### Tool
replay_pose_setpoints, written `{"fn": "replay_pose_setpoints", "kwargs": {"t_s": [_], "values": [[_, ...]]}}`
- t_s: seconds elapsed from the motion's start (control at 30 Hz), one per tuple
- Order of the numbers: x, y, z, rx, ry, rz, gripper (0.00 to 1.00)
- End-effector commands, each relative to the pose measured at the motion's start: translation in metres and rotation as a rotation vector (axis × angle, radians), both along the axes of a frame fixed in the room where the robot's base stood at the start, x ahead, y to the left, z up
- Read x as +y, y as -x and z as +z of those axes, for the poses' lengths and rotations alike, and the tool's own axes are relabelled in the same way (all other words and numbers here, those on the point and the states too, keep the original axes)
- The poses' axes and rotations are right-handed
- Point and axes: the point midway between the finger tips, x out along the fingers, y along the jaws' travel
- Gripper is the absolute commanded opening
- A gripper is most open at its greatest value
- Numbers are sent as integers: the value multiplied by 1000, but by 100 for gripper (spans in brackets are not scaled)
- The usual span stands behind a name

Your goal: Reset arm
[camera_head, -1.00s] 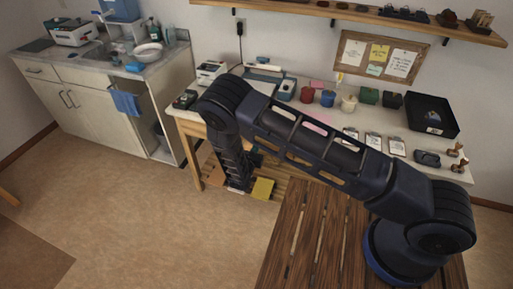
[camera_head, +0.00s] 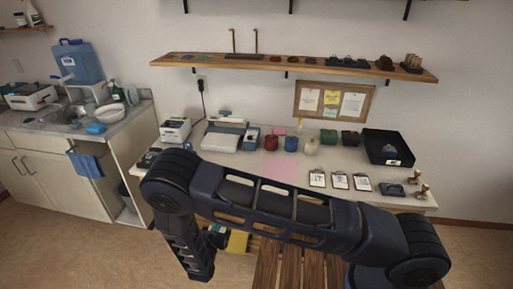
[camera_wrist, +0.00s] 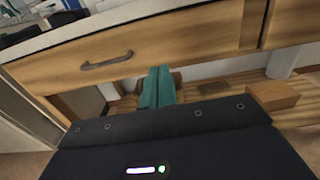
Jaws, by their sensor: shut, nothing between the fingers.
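My gripper (camera_wrist: 157,88) shows in the wrist view as two teal fingers pressed together, with nothing between them. It points at the front of a wooden worktable (camera_wrist: 185,38), below a drawer handle (camera_wrist: 107,61). Whether the fingertips touch anything is hard to tell. In the head view my arm stretches across the front of the worktable (camera_head: 350,158), bends at the left and hangs down beside it. The gripper's fingers cannot be made out clearly there.
The worktable holds a printer (camera_head: 175,131), several pots, clipboards (camera_head: 340,181) and a black tray (camera_head: 388,148). A wall shelf (camera_head: 290,67) runs above. A sink counter (camera_head: 95,133) stands at the left. A slatted wooden surface (camera_head: 290,268) lies under my arm. Floor is open at lower left.

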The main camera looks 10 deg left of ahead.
Motion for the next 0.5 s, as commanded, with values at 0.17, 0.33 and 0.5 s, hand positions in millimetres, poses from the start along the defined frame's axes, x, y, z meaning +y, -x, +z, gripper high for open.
{"fn": "replay_pose_setpoints", "kwargs": {"t_s": [0.17,0.33,0.5], "values": [[-5,-14,15,10,-25,-50,0],[-26,-50,59,40,-102,-197,0],[-58,-89,107,76,-195,-368,0]]}}
